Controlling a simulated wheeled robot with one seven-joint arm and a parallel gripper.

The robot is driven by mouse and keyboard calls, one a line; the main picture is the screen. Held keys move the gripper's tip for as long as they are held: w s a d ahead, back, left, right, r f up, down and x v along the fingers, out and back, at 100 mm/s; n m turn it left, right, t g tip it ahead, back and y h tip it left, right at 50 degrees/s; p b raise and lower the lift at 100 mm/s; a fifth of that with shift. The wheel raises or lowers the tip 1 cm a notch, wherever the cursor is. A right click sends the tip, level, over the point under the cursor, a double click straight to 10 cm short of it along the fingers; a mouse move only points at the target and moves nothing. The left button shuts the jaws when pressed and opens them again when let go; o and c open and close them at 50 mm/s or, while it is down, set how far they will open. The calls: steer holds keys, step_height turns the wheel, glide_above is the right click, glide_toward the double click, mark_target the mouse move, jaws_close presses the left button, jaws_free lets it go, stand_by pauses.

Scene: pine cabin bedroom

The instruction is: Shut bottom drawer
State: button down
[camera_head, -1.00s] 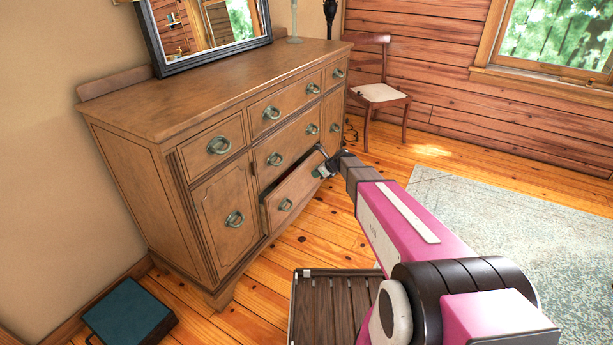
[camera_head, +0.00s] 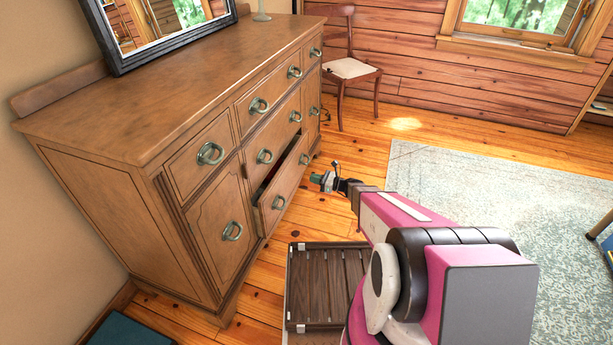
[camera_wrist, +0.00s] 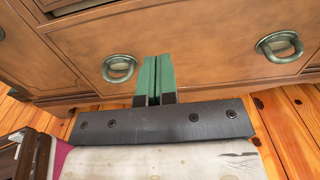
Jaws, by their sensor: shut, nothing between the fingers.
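The brown wooden dresser (camera_head: 120,175) stands along the left wall. Its bottom drawer (camera_head: 287,190), in the middle column, is partly pulled out, with a dark gap above its front. The drawer front has two ring handles and shows in the wrist view (camera_wrist: 200,45), handles left and right of my fingers. My gripper (camera_head: 317,179) is in front of the drawer's right part, to the right of it in the head view, with a strip of floor between. Its green fingers (camera_wrist: 155,72) are together and empty, pointing at the drawer front.
A slatted dark wooden item (camera_head: 326,285) shows on the near floor beside my arm. A blue-topped box (camera_head: 130,332) lies at bottom left. A chair (camera_head: 350,70) stands past the dresser, and a pale rug (camera_head: 490,200) covers the floor at right.

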mark_target(284, 171)
steer(key=x, duration=1.2)
steer(key=shift+w+a, duration=0.1)
steer(key=shift+a, duration=0.2)
steer(key=shift+x, duration=2.6)
steer(key=shift+w, duration=0.1)
steer(key=shift+d, duration=0.1)
steer(key=v, duration=1.5)
steer(key=s+d+r+n+g+h, duration=0.3)
steer(key=s+r+n+g+h, duration=0.35)
steer(key=s+n, duration=0.5)
steer(key=s+d+r+n+h, duration=1)
steer(key=s+d, duration=0.2)
steer(key=d, duration=0.2)
steer(key=shift+d, duration=0.35)
